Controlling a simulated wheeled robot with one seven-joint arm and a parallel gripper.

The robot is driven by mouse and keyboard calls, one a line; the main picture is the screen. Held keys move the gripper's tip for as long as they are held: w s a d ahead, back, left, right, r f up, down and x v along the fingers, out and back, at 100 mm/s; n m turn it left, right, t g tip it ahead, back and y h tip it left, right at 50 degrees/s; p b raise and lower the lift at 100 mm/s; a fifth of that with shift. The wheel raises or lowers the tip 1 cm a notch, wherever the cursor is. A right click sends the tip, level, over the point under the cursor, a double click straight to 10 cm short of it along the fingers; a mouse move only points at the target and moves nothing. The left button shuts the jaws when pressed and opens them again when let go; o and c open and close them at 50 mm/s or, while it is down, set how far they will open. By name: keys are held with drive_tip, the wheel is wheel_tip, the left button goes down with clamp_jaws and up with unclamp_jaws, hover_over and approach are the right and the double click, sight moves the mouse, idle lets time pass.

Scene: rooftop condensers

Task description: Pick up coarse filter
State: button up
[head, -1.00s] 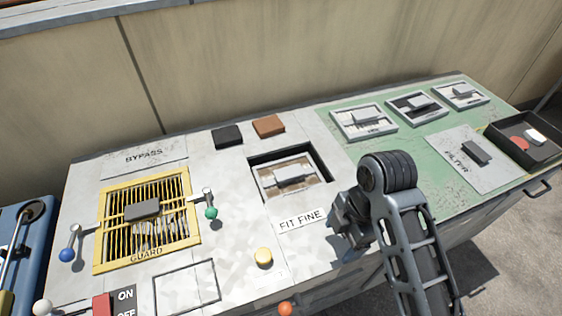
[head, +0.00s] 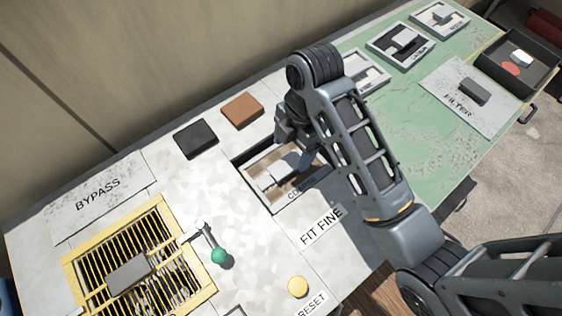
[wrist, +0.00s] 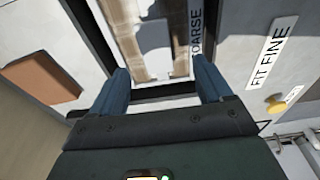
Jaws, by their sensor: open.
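The coarse filter (head: 272,182) sits in a dark-edged recess in the bench top, above the "FIT FINE" label. It has a pale frame, a brown mesh and a light grip bar, and part of its lettering shows. My arm hides its right part in the head view. In the wrist view the filter (wrist: 145,45) lies ahead, with "OARSE" readable on its frame. My gripper (wrist: 160,80) is open and empty above the recess, its blue fingers apart at the filter's near edge. Whether they touch it I cannot tell.
A black block (head: 195,138) and a brown block (head: 242,109) lie behind the recess. A yellow guard grille (head: 130,262) and a green-knobbed lever (head: 218,256) are at left. Framed filters (head: 400,45) stand on the green area, near a filter cover (head: 470,95) and a dark tray (head: 520,62).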

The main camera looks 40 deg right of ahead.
sight(286, 165)
drive_tip(key=f, duration=0.4)
drive_tip(key=a+f, duration=0.1)
drive_tip(key=f, duration=0.1)
drive_tip(key=shift+w+f, duration=0.3)
drive_tip(key=shift+c, duration=0.3)
drive_tip(key=c, duration=1.2)
